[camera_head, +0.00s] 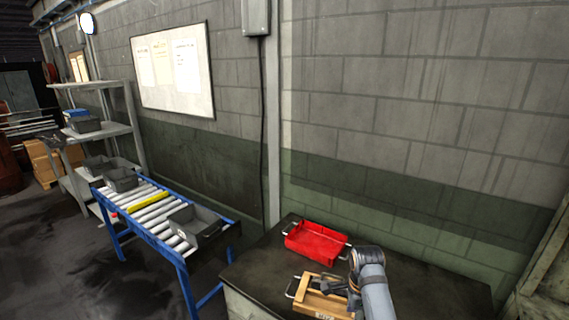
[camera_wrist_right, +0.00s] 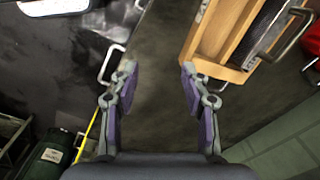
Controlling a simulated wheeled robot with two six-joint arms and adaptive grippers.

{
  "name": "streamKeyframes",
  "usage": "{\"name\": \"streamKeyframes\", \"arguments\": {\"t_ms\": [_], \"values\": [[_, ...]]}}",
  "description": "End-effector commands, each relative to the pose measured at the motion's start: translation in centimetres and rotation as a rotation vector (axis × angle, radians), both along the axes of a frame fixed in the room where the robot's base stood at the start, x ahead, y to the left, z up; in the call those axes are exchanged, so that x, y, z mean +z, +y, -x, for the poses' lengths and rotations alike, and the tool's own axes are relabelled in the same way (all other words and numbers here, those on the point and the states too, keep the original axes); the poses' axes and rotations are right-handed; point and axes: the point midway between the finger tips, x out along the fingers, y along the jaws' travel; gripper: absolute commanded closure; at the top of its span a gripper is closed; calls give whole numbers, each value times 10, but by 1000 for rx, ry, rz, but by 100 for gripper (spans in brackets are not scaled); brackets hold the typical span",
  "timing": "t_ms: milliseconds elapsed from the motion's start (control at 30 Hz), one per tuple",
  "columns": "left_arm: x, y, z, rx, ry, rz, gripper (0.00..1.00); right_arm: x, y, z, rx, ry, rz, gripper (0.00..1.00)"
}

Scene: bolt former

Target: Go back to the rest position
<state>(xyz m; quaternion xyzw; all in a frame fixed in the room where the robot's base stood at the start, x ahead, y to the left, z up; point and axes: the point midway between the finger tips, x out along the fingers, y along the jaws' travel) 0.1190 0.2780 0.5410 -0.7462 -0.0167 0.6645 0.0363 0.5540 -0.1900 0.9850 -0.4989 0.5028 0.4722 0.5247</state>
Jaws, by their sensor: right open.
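My right arm comes in at the bottom of the head view, and its gripper (camera_head: 334,286) is over or beside the wooden tray (camera_head: 318,304) on the dark worktop. In the right wrist view the gripper (camera_wrist_right: 157,70) is open, with nothing between its fingers. There the wooden tray (camera_wrist_right: 212,35) with its metal handle lies beyond the fingers, to the upper right. Whether the gripper touches the tray cannot be told. My left gripper is in neither view.
A red tray (camera_head: 316,240) stands on the worktop (camera_head: 262,262) behind the wooden tray, near the wall. A roller conveyor (camera_head: 152,206) with a grey bin (camera_head: 195,226) stands to the left. A shelf (camera_head: 104,133) with bins is further left. The worktop's right part is clear.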

Motion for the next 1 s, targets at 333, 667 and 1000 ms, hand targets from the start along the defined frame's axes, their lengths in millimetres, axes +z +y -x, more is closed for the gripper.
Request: {"name": "streamKeyframes", "arguments": {"t_ms": [333,667,1000], "values": [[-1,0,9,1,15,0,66,-48,-36,86,558,-73,93,53],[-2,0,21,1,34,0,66,-46,-53,176,1192,-117,241,53],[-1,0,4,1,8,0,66,-19,-51,235,1656,-130,358,53]]}}
